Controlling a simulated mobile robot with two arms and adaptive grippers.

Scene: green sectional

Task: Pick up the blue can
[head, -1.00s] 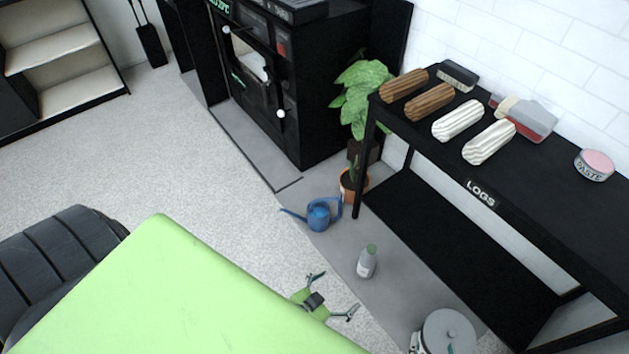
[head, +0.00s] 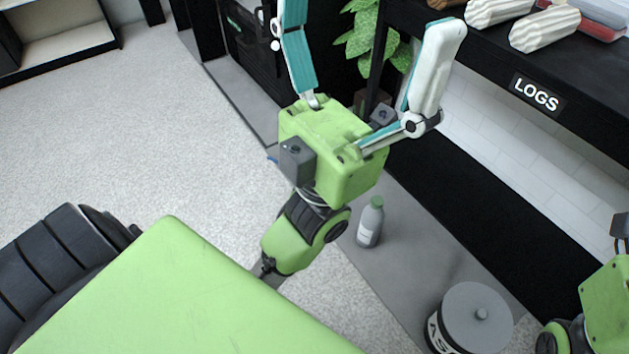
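The blue can is a watering can, and nearly all of it is hidden behind my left gripper. Only a small blue bit of the can (head: 272,158) shows at the left edge of the gripper's green body, low near the floor. My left gripper (head: 370,22) is large in the middle of the head view, its two teal-and-white fingers spread wide with nothing between them. I cannot tell how far it is from the can. My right gripper (head: 607,300) is cut off at the lower right edge, and its fingers are not clearly visible.
A black shelf table marked LOGS (head: 480,70) stands at the right with logs on it. A grey bottle with a green cap (head: 370,225) and a lidded ash bucket (head: 470,320) stand on the floor. A green plant (head: 362,40) is behind the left gripper. Open floor lies left.

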